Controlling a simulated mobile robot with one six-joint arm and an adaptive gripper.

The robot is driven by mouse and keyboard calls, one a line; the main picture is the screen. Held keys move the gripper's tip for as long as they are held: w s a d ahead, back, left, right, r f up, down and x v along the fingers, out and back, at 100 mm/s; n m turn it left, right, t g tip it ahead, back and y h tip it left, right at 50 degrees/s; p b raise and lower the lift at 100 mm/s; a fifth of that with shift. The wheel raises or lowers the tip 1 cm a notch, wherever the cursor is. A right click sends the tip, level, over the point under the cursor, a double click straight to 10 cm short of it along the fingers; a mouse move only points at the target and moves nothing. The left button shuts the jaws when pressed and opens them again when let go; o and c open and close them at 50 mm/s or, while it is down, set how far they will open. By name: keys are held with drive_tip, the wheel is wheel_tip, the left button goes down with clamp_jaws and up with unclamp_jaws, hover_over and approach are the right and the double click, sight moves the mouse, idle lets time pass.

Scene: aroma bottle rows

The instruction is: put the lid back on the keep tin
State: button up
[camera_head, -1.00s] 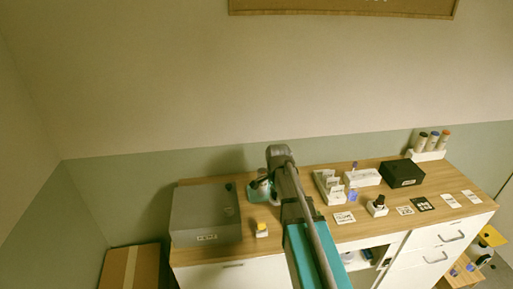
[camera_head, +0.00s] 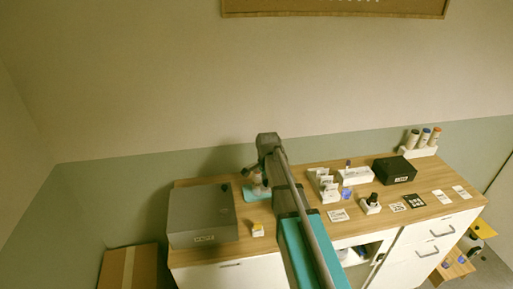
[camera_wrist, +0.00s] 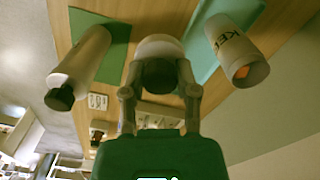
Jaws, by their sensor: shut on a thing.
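The keep tin (camera_wrist: 236,50) is a pale cylinder with dark lettering at the right of the wrist view. Its mouth is open, with something orange inside. My gripper (camera_wrist: 160,80) is shut on the dark knob of the lid (camera_wrist: 160,46), a pale round piece between the two fingertips. The lid is apart from the tin, to its left in the wrist view. In the head view my gripper is at the back of the counter above the teal mat (camera_head: 249,196), largely hidden by my arm, so the lid is not clear there.
A white bottle with a black cap (camera_wrist: 85,62) is left of the lid. In the head view, a grey box (camera_head: 202,213) and a small yellow-topped block (camera_head: 257,230) are left of my arm. White holders (camera_head: 353,176), a black box (camera_head: 394,169) and cards (camera_head: 439,197) are right.

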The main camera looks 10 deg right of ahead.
drive_tip(key=w+a+r+p, duration=0.1)
drive_tip(key=w+r+p, duration=0.5)
drive_tip(key=w, duration=0.4)
drive_tip(key=shift+a+r+p, duration=0.3)
drive_tip(key=shift+r+p, duration=0.05)
drive_tip(key=shift+r, duration=0.5)
drive_tip(key=shift+f, duration=0.15)
drive_tip(key=shift+f+b, duration=3)
drive_tip(key=shift+b, duration=0.2)
drive_tip(key=shift+f, duration=0.2)
drive_tip(key=o, duration=0.9)
drive_tip(key=shift+c, duration=0.2)
